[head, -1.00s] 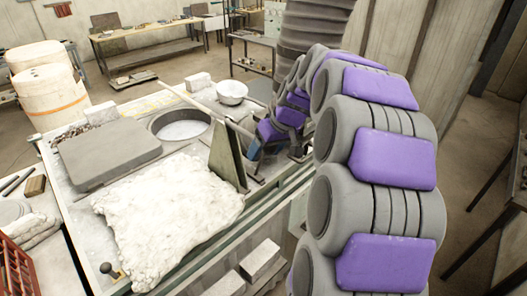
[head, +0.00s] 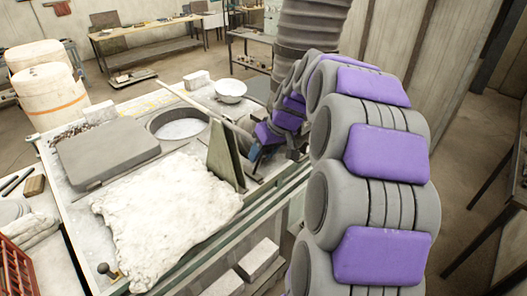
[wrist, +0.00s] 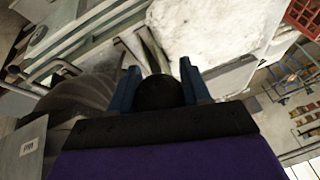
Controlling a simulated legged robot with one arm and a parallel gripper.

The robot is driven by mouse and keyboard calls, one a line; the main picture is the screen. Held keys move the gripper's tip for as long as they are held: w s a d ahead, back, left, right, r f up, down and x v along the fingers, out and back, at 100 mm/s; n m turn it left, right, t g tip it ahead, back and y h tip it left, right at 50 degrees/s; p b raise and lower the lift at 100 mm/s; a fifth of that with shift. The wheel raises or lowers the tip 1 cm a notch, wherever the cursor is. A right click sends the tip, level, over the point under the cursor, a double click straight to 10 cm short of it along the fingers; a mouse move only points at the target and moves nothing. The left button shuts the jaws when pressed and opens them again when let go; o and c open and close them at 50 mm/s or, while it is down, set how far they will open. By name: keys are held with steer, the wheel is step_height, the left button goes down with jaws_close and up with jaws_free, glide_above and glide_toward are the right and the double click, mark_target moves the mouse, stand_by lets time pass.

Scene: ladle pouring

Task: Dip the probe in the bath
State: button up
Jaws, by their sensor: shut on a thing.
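The bath is a round opening with a grey rim and pale, silvery contents (head: 180,129), set in the bench top in the head view. A long pale rod (head: 190,100), which looks like the probe, slants from behind the bath down right to my gripper (head: 254,153). Its far tip is behind the bath in the picture; I cannot tell its height above the bench. My gripper is right of the bath, partly hidden by an upright plate and my arm. In the wrist view my gripper's blue fingers (wrist: 159,84) close around a dark round end (wrist: 157,93), apparently the probe's.
A greenish upright plate (head: 224,158) stands between bath and gripper. A white bowl (head: 231,91) sits behind the rod. A grey slab (head: 107,154) and a crumpled white blanket (head: 165,205) cover the bench's left and front. A ribbed hose (head: 309,28) hangs behind my arm.

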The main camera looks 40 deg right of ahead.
jaws_close()
steer(key=shift+w+d+r+g+p, duration=0.1)
steer(key=shift+w+r+g+p, duration=0.5)
steer(key=shift+r, duration=0.95)
steer(key=shift+w+r+g+p, duration=0.35)
steer(key=shift+r+p, duration=0.3)
steer(key=shift+r, duration=0.85)
steer(key=shift+w+d+r+g+p, duration=0.1)
steer(key=shift+w+r+g+p, duration=0.5)
steer(key=shift+r, duration=0.95)
steer(key=shift+w+r, duration=0.15)
steer(key=shift+r, duration=0.35)
steer(key=o, duration=0.6)
jaws_free()
steer(key=shift+o, duration=1.4)
steer(key=shift+s, duration=0.25)
steer(key=shift+o, duration=0.3)
steer(key=shift+w, duration=0.15)
